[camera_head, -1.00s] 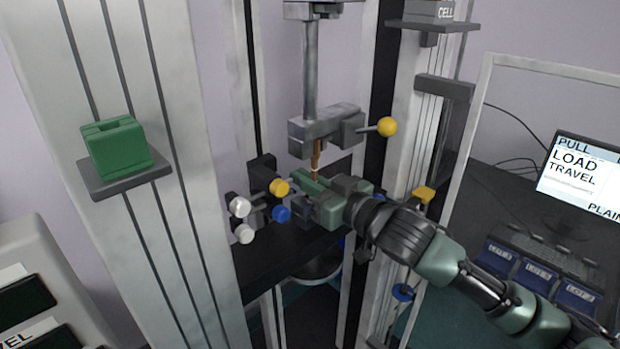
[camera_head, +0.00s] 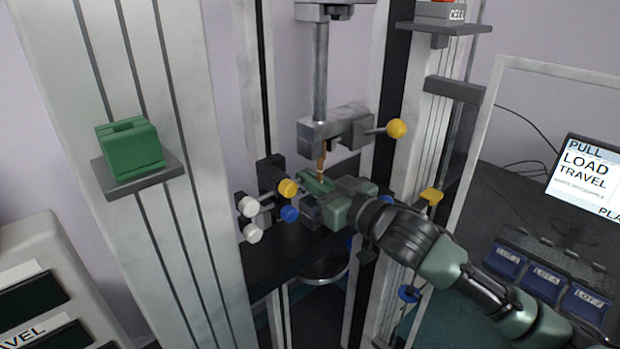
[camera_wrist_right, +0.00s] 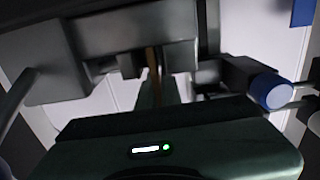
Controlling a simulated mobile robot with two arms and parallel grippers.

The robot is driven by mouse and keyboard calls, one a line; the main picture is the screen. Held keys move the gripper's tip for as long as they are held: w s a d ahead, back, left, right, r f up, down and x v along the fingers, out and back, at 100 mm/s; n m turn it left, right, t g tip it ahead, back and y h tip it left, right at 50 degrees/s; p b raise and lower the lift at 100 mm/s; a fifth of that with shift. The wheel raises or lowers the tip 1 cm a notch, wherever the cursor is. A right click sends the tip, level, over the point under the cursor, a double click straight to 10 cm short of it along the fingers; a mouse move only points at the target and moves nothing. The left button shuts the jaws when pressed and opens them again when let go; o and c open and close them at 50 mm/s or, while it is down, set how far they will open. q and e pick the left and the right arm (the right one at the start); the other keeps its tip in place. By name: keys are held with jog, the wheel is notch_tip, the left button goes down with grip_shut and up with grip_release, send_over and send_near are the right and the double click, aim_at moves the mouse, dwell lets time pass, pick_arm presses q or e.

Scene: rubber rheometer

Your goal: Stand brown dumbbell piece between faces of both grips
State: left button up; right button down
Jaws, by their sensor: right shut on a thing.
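The brown dumbbell piece (camera_head: 321,167) stands upright just below and against the upper grip (camera_head: 336,129) in the head view. My right gripper (camera_head: 318,183) is shut on its lower part, between the upper grip and the lower grip. The piece also shows as a thin brown strip in the right wrist view (camera_wrist_right: 153,64), its top at the upper grip's jaws. Whether its top is between the faces is hard to tell. The lower grip (camera_head: 308,207) is mostly hidden behind my right gripper. My left gripper is not in view.
A yellow-knobbed handle (camera_head: 396,128) sticks out right of the upper grip. Yellow, white and blue knobs (camera_head: 289,213) stand left of my gripper. A green block (camera_head: 130,148) sits on the left column's shelf. Blue lot trays (camera_head: 541,282) and a screen (camera_head: 590,180) are at right.

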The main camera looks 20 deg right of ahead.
jog(key=c, duration=1.5)
grip_release()
jog(key=b+v, duration=0.1)
jog(key=v, duration=0.1)
jog(key=b+v, duration=0.1)
jog(key=v, duration=0.1)
jog(key=b+v, duration=0.1)
jog(key=v, duration=0.1)
jog(key=shift+s+d+f, duration=0.2)
jog(key=shift+s+f, duration=0.05)
jog(key=shift+s+d+r+b, duration=0.1)
jog(key=shift+s+r+b, duration=0.1)
jog(key=shift+s+b, duration=0.35)
